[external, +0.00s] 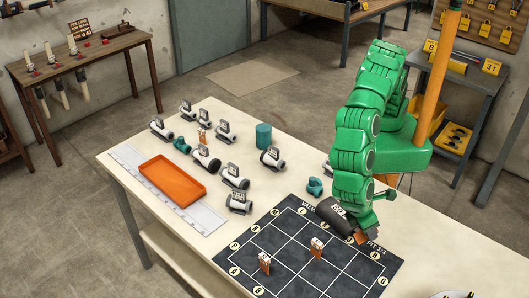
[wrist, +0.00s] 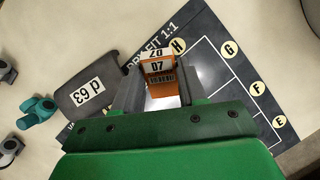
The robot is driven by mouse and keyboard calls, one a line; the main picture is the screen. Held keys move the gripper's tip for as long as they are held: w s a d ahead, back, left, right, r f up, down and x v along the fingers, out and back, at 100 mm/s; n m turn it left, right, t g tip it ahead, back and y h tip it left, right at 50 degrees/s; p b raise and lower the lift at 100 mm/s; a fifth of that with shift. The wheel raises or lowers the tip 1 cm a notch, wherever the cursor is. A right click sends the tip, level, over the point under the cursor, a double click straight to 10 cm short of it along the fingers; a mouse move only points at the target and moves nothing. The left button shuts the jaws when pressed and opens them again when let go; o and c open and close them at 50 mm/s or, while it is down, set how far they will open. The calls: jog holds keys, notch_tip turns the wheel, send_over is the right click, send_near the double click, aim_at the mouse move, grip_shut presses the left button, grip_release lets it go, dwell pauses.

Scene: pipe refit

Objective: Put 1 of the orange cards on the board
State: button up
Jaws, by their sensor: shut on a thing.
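My gripper (external: 367,230) is shut on an orange card (external: 360,238) above the back right edge of the dark board (external: 285,245). In the wrist view, the held card (wrist: 161,88) has a white number label and sits between my fingers (wrist: 160,97). The board has white grid lines and round cream letter marks. Two more orange cards stand on it, one at the front left (external: 265,263) and one near the middle (external: 317,248). Another orange card (external: 203,137) stands on the table among the pipe fittings. I cannot tell whether the held card touches the board.
A dark labelled object (external: 334,216) lies at the board's back edge, beside my gripper; it also shows in the wrist view (wrist: 86,90). A teal fitting (external: 315,186) is behind it. Several grey fittings, a teal cylinder (external: 264,135) and an orange tray (external: 172,182) occupy the table's left part.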

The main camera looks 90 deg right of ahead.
jog(key=shift+w+a+f+m+g, duration=0.1)
jog(key=shift+a+f+m+g, duration=0.05)
jog(key=shift+a+m+g, duration=0.4)
jog(key=w+a+r+m+g+y, duration=0.1)
jog(key=w+a+m+g+y, duration=0.2)
jog(key=w+a+m+y, duration=0.25)
jog(key=w+a+r+m+g+y, duration=0.1)
jog(key=w+a+m+g+y, duration=0.15)
jog(key=w+m+y, duration=0.4)
jog(key=shift+n+y, duration=0.3)
jog(key=shift+n, duration=0.55)
jog(key=shift+w+d+f, duration=0.1)
jog(key=shift+w+f, duration=0.3)
jog(key=shift+f, duration=0.8)
jog(key=shift+w+d+f, duration=0.1)
jog(key=shift+w+f, duration=0.3)
jog(key=shift+f, duration=0.75)
jog(key=shift+w+f, duration=0.4)
jog(key=shift+f, duration=0.8)
jog(key=shift+f, duration=0.6)
jog(key=o, duration=1.2)
jog(key=shift+w+d, duration=0.1)
